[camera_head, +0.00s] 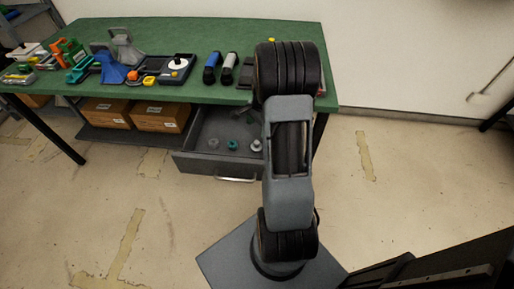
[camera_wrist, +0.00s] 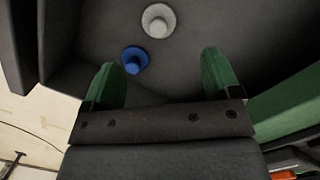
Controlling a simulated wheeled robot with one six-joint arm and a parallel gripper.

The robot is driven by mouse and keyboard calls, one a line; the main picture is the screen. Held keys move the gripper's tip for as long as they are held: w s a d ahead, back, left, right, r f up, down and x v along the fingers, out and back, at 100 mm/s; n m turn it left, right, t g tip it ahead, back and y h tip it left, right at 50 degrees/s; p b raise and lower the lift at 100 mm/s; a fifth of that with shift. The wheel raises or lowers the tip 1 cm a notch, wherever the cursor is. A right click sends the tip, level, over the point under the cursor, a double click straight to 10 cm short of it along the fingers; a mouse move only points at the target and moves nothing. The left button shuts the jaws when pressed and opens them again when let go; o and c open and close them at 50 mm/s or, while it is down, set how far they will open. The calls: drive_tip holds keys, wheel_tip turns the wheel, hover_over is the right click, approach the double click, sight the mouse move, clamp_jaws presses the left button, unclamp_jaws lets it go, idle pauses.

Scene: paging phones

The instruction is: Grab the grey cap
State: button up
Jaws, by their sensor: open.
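In the wrist view, a light grey cap (camera_wrist: 158,20) with a wide round rim rests on the dark floor of the open drawer (camera_head: 190,163). A smaller blue cap (camera_wrist: 134,60) is close beside it. My gripper (camera_wrist: 162,72) is open and empty. Its two green fingers are apart, and the grey cap lies beyond the fingertips, between their lines. In the head view, a light grey piece (camera_head: 256,145) lies in the drawer near my arm.
A teal piece (camera_head: 232,144) and a darker grey piece (camera_head: 213,143) also lie in the drawer. The drawer walls stand around them. Above is the green table (camera_head: 210,35) with phones and tools. Cardboard boxes (camera_head: 160,117) sit on the shelf to the left.

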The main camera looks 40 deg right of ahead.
sight(257, 142)
drive_tip(key=f, duration=0.6)
drive_tip(key=a+f, duration=0.1)
drive_tip(key=f, duration=0.2)
drive_tip(key=shift+s+f+b, duration=0.1)
drive_tip(key=shift+f+b, duration=0.3)
drive_tip(key=c, duration=1)
